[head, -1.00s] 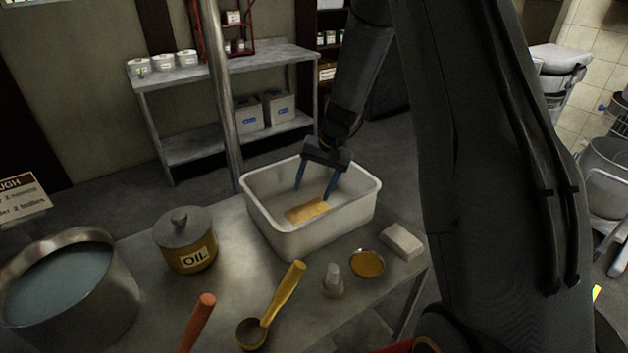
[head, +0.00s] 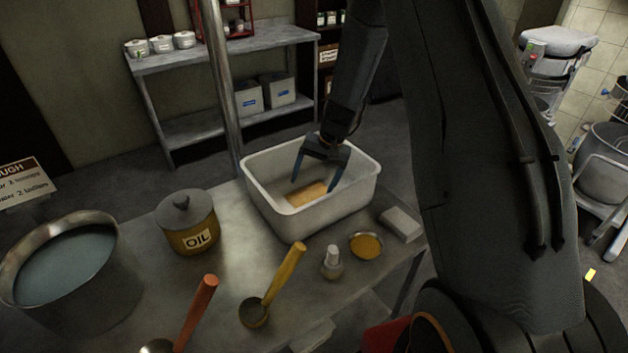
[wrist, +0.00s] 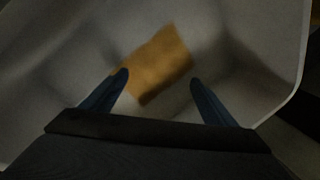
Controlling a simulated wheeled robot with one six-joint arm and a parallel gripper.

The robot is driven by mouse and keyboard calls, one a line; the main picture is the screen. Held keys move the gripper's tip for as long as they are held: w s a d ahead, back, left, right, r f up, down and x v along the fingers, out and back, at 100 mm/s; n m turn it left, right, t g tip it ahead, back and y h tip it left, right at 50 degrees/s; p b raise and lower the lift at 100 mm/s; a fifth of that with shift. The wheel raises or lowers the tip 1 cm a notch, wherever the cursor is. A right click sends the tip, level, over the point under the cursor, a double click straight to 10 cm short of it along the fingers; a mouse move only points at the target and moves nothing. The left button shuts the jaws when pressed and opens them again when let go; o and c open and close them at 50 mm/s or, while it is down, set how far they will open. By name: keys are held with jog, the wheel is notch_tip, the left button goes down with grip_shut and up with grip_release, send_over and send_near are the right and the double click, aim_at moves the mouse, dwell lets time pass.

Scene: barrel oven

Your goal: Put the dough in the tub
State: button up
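A white rectangular tub (head: 318,218) stands on the metal table in the head view. A flat orange-tan piece (head: 310,192), perhaps the dough, lies on the tub's floor. It also shows in the wrist view (wrist: 158,66), beyond my fingertips and apart from them. My gripper (head: 318,181) is open, its two blue fingers pointing down into the tub above the piece. In the wrist view my gripper (wrist: 158,78) has nothing between its fingers. The tub's inner walls surround the fingers.
On the metal table (head: 225,260) are an oil pot (head: 188,226), a large pot of liquid (head: 65,270), a yellow ladle (head: 285,275), an orange-handled tool (head: 197,312), a small bottle (head: 332,262), a yellow dish (head: 366,246) and a pale block (head: 401,224).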

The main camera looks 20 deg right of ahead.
jog(key=shift+r, duration=0.1)
jog(key=b+v, duration=0.3)
jog(key=v, duration=0.9)
jog(key=s+a+n+h, duration=0.1)
jog(key=s+a+n, duration=0.1)
jog(key=s, duration=1)
jog(key=s+a+n+h, duration=0.2)
jog(key=s+n, duration=0.1)
jog(key=s, duration=0.9)
jog(key=shift+a, duration=0.15)
